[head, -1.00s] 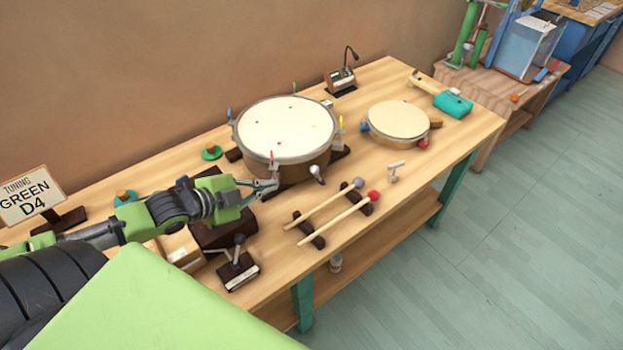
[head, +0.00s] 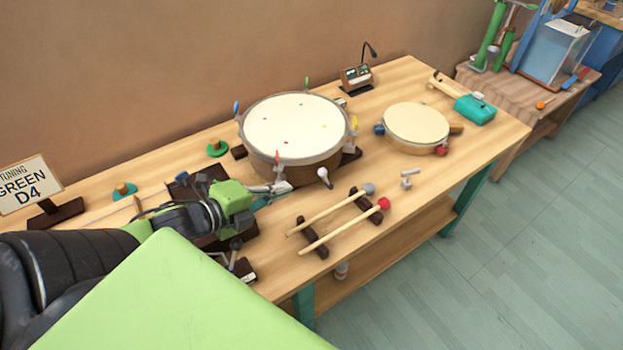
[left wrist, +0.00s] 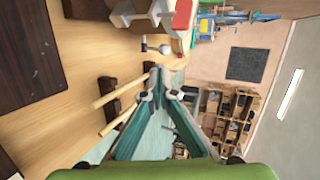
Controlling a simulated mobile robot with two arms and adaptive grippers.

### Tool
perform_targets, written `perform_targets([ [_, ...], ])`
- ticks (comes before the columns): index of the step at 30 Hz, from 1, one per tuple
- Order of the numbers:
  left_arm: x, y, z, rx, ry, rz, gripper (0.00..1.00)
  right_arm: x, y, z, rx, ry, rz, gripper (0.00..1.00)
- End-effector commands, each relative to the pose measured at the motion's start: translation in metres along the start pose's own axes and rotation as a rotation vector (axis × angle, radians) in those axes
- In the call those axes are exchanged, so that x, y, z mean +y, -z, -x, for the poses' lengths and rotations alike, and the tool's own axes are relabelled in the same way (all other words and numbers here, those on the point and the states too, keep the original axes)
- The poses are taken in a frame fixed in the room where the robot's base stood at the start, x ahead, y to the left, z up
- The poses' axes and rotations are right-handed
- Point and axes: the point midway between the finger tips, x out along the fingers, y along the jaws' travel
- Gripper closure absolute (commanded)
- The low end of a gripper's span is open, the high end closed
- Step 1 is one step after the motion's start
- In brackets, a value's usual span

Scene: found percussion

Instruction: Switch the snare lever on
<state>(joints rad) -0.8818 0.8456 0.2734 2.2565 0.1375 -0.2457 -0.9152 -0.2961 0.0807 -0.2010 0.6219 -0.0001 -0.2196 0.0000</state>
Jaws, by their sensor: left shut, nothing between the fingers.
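The large drum (head: 295,160) stands on the workbench. A short lever with a pale knob (head: 323,175), which looks like the snare lever, sticks out from its front side. A pale knob on a dark stem, probably the same lever, shows in the left wrist view (left wrist: 164,48). My left gripper (head: 282,187) is shut and empty. It is just left of the lever in the head view, apart from it, close to the drum's front left. Its fingertips also show in the left wrist view (left wrist: 166,80). My right gripper is not in view.
Two mallets (head: 340,228) lie on dark rests in front of the drum. A smaller drum (head: 416,125) stands to the right. A small metal piece (head: 408,178) lies near the front edge. A dark-based lever (head: 240,262) stands below my left arm. Bare bench lies between the drum and mallets.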

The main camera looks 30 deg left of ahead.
Motion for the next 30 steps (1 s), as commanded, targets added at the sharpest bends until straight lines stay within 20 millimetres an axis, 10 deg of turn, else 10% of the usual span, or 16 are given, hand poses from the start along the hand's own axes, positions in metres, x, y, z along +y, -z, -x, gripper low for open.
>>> perform_targets([
  [30, -0.001, 0.0, -0.088, 0.0, 0.002, 0.005, 1.0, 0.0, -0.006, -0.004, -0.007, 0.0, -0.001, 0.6],
])
